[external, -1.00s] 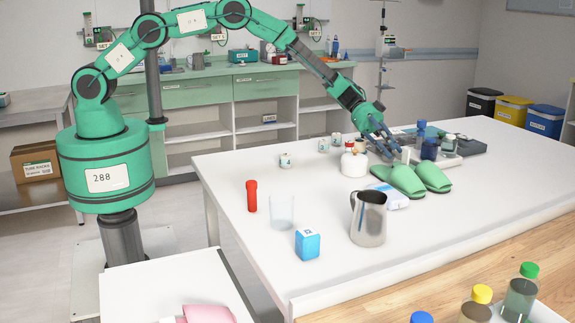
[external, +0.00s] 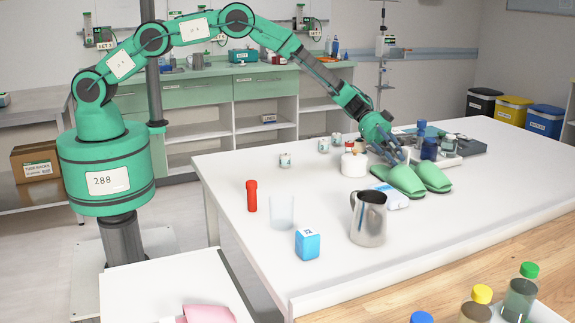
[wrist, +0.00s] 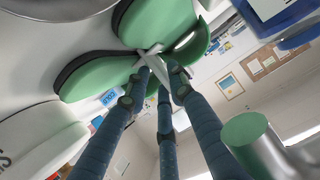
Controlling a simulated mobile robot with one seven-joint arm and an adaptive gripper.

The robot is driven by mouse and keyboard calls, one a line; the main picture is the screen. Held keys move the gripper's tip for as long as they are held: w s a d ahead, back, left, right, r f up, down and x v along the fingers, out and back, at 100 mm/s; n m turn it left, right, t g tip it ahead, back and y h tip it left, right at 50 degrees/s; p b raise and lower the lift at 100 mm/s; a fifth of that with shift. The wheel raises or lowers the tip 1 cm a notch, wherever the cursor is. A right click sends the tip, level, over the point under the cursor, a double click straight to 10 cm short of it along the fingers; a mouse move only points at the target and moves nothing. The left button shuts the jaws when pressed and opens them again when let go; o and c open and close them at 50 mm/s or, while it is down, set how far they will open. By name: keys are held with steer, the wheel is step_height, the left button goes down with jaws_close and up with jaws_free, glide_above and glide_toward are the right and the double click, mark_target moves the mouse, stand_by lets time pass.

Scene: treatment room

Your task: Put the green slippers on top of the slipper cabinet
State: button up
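The pair of green slippers (external: 402,180) lies on the white table, side by side, at the right. In the wrist view the slippers (wrist: 105,75) fill the upper left, with dark soles. My gripper (external: 395,157) is at the upper end of the left slipper, pointing down at it. In the wrist view its fingers (wrist: 153,58) come close together, with pale tips at the slipper's edge. I cannot tell whether they grip it. The slippers rest on or very near the tabletop. I cannot make out a slipper cabinet for certain in either view.
A white jar (external: 354,164), a blue-white packet (external: 394,199) and a metal jug (external: 369,218) stand near the slippers. Blue-capped bottles (external: 429,148) and a tray are close behind. Bottles stand on the wooden surface (external: 400,300) in front.

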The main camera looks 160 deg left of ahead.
steer(key=shift+c, duration=0.2)
jaws_close()
steer(key=shift+r, duration=0.1)
step_height(320, 180, up, 10)
steer(key=p, duration=0.1)
steer(key=shift+p, duration=0.3)
stand_by(0.7)
